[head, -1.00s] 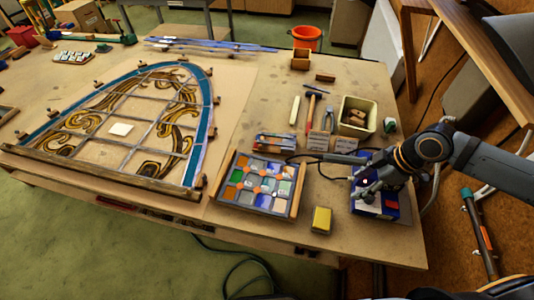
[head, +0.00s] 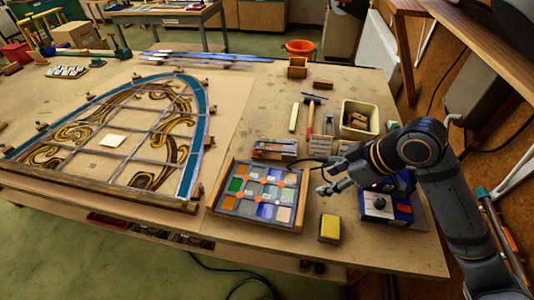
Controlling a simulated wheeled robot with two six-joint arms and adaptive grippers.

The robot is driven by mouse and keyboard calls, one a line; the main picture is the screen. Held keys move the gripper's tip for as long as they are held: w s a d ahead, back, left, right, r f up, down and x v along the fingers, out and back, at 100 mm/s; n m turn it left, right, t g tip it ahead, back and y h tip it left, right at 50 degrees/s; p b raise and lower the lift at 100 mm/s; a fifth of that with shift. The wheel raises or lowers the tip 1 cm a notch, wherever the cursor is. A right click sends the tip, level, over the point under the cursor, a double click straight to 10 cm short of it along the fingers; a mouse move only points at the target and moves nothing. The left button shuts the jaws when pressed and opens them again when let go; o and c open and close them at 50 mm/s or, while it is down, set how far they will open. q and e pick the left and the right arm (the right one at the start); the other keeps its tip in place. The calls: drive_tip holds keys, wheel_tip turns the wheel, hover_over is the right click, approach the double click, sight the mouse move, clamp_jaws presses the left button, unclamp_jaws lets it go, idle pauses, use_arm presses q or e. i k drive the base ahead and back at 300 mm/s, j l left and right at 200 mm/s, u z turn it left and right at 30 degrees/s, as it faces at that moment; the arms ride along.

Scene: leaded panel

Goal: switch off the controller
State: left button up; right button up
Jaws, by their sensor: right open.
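The controller (head: 402,208) is a blue box with a dark knob and a red part on its front, at the right end of the bench. My right forearm and wrist cover part of its back. My right gripper (head: 324,178) is open and empty, to the left of the controller and above the bench, between it and the glass tray. It looks apart from the controller. I cannot tell the switch position. My left gripper is not in view.
A tray of glass pieces (head: 226,205) lies left of my right gripper, with a yellow block (head: 330,228) in front. A cream bin (head: 359,119) and hand tools stand behind. The leaded panel (head: 200,130) fills the left of the bench.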

sight(402, 208)
drive_tip(key=i+j+z, duration=0.15)
drive_tip(key=j, duration=0.25)
drive_tip(key=i+j+z, duration=0.15)
drive_tip(key=j, duration=0.2)
drive_tip(key=j+z, duration=0.1)
drive_tip(key=j, duration=0.3)
drive_tip(key=k, duration=0.45)
